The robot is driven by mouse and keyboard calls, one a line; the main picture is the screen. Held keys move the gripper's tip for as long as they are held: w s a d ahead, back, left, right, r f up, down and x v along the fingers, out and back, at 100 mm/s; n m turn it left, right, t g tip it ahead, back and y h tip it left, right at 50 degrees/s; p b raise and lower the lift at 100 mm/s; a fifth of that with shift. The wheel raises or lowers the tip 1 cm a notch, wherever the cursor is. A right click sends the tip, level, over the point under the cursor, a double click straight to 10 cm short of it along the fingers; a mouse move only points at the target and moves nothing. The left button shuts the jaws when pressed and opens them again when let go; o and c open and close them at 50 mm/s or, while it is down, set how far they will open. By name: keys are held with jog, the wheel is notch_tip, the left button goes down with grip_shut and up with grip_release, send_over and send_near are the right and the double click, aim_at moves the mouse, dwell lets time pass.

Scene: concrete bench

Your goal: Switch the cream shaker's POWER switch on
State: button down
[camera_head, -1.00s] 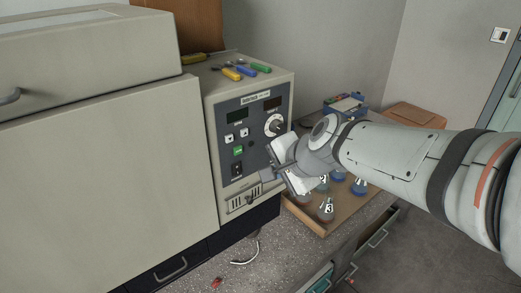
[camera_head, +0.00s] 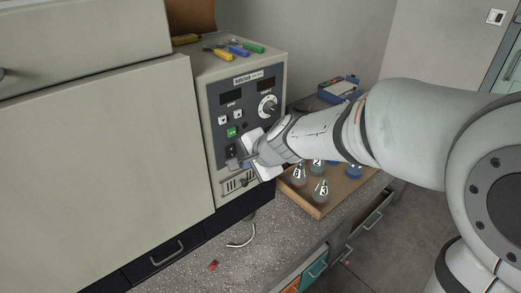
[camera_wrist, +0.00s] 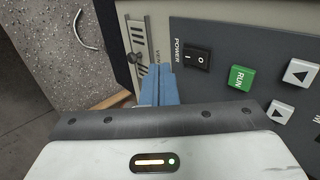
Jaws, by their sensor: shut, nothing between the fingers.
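The cream shaker (camera_head: 110,165) fills the left of the head view, with a dark control panel on its right part. The black POWER rocker switch (camera_wrist: 197,57) shows in the wrist view with I and O marks; which side is pressed in I cannot tell. In the head view the switch (camera_head: 231,150) sits low on the panel, below the green RUN button (camera_head: 232,132). My gripper (camera_wrist: 160,80) is shut and empty. Its blue fingertips are close to the panel, beside the switch and near the vent. Whether they touch the panel I cannot tell.
A dial (camera_head: 267,106) and dark displays are higher on the panel. Coloured-handled tools lie on top of the housing. A wooden tray (camera_head: 318,212) with several numbered flasks stands beside the shaker, under my arm. The speckled bench (camera_head: 270,240) in front is mostly clear.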

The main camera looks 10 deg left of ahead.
aim_at(232, 154)
jog(key=w+a, duration=0.2)
jog(key=shift+w+a+p, duration=0.2)
jog(key=shift+a+p, duration=0.2)
jog(key=shift+f, duration=0.1)
jog(key=shift+w+a+r+y+b, duration=0.1)
jog(key=shift+r+y+b, duration=0.25)
jog(key=shift+r, duration=0.55)
jog(key=shift+f, duration=0.1)
